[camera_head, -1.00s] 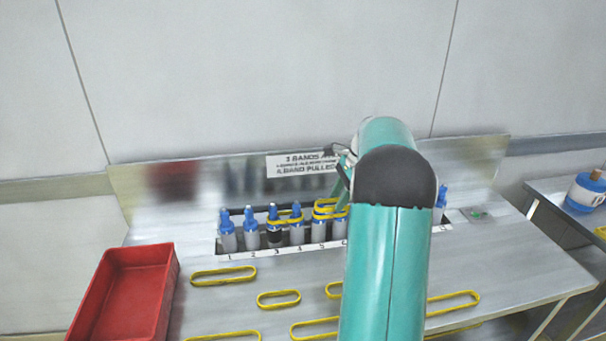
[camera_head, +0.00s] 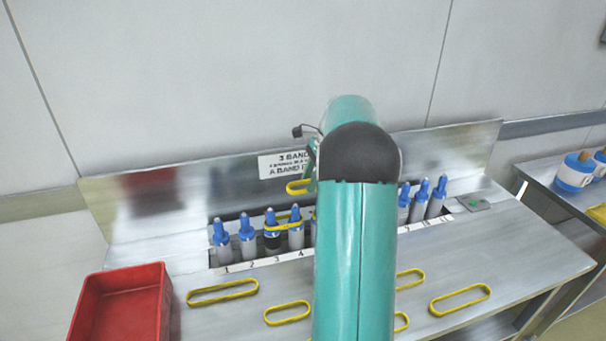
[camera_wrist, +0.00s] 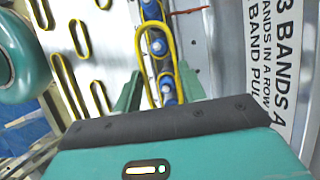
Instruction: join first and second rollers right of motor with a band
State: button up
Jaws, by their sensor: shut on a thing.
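The rollers stand in a numbered row; blue-topped roller 1 (camera_head: 221,234) and roller 2 (camera_head: 247,237) are at the left. The dark-bodied roller 3 (camera_head: 272,241) looks like the motor. Roller 4 (camera_head: 296,238) is just right of it. A yellow band (camera_head: 283,226) lies about the tops of rollers 3 and 4. My gripper (camera_wrist: 158,88) is shut on another yellow band (camera_wrist: 153,52), which hangs over the row in the wrist view. The held band (camera_head: 298,187) shows above roller 4 in the head view. My arm hides the middle rollers.
Several loose yellow bands, one at the left (camera_head: 222,292) and one at the right (camera_head: 459,300), lie on the metal bench (camera_head: 510,255). A red tray (camera_head: 122,305) stands at the left. A sign (camera_head: 283,167) is on the back panel, close behind the held band.

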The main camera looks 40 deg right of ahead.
notch_tip(320, 180, down, 9)
jog(key=shift+s, duration=0.2)
dwell(1.3)
